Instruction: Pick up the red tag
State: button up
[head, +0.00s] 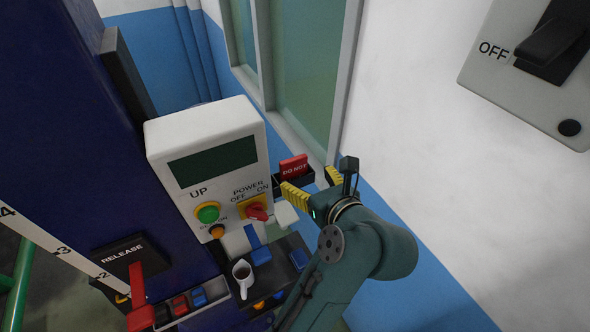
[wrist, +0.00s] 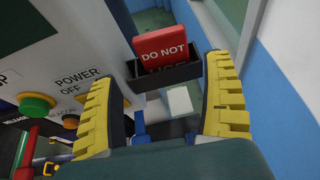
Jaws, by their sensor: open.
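The red tag (head: 293,168), with white letters reading "DO NOT", stands in a small black holder (head: 305,181) on the right side of the control box. It also shows in the wrist view (wrist: 161,47), upright, with its lower part hidden inside the holder (wrist: 168,77). My gripper (head: 308,184) is open and empty, its yellow ridged fingers spread apart. In the wrist view my gripper (wrist: 168,95) has one finger on each side of the picture, and the tag shows between and beyond the fingertips. The fingers do not appear to touch the tag.
The white control box (head: 212,165) has a green button (head: 207,212) and a red power switch (head: 256,211). A wall switch (head: 540,60) is at upper right.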

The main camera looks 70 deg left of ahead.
aim_at(295, 166)
jog(key=x, duration=0.4)
jog(key=p+x, duration=0.1)
jog(key=x, duration=0.2)
jog(key=shift+w+a, duration=0.15)
jog(key=shift+a, duration=0.35)
jog(key=c, duration=0.8)
